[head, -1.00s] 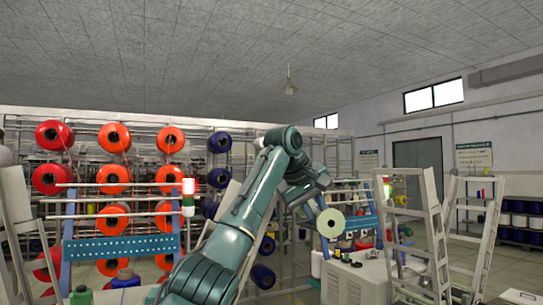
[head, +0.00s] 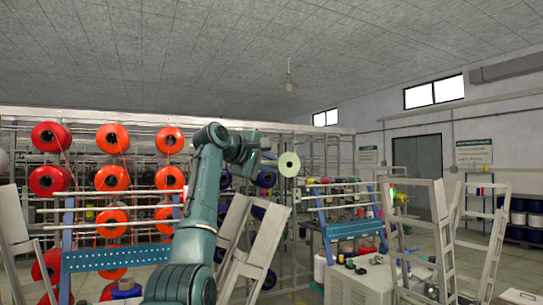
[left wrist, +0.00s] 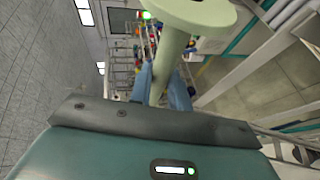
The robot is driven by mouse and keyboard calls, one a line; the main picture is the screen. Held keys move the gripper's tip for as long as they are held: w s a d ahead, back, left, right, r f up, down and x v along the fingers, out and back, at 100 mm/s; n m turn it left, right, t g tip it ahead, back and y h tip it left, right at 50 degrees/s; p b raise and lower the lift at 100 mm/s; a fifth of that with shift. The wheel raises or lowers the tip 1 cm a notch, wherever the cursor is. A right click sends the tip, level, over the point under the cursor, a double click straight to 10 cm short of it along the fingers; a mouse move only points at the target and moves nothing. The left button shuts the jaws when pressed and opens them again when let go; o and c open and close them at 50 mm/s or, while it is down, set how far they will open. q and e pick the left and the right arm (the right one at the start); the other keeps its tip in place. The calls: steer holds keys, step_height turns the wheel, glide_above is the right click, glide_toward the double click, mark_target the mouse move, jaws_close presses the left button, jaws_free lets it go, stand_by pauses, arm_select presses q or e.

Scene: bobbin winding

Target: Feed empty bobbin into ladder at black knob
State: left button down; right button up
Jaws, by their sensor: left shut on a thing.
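A pale green empty bobbin (head: 289,164) is held up in the air in the head view, its round flange with a dark centre hole facing me. My left gripper (head: 271,163) is shut on it; in the left wrist view the gripper (left wrist: 165,88) closes around the bobbin's core (left wrist: 168,60), below the wide flange (left wrist: 200,12). A pale ladder-like frame (head: 440,235) stands at the right, well apart from the bobbin. Small black knob-like parts (head: 350,263) sit on a grey cabinet (head: 355,285); which is the black knob I cannot tell. My right gripper is not in view.
A creel rack with red spools (head: 112,178) fills the left. A blue perforated panel (head: 115,256) stands before it. Pale slanted panels (head: 262,240) stand below the bobbin. Another pale frame (head: 492,235) stands at the right edge. Open floor shows behind the frames.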

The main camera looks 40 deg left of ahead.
arm_select(q)
steer(key=f, duration=0.1)
steer(key=s+f, duration=0.1)
steer(key=f, duration=0.2)
steer(key=shift+s+a, duration=0.25)
steer(key=shift+a, duration=0.15)
steer(key=shift+d+r, duration=0.1)
steer(key=shift+d, duration=0.1)
steer(key=shift+a, duration=0.1)
stand_by(0.4)
step_height(320, 180, down, 6)
steer(key=s+a+b, duration=0.1)
steer(key=s+b, duration=0.1)
steer(key=b, duration=0.3)
steer(key=shift+s+b, duration=0.15)
steer(key=shift+b, duration=0.15)
stand_by(0.3)
step_height(320, 180, down, 6)
steer(key=s+a+b, duration=0.1)
steer(key=s+b, duration=0.1)
steer(key=b, duration=0.3)
steer(key=shift+a+r, duration=0.15)
steer(key=shift+r, duration=0.1)
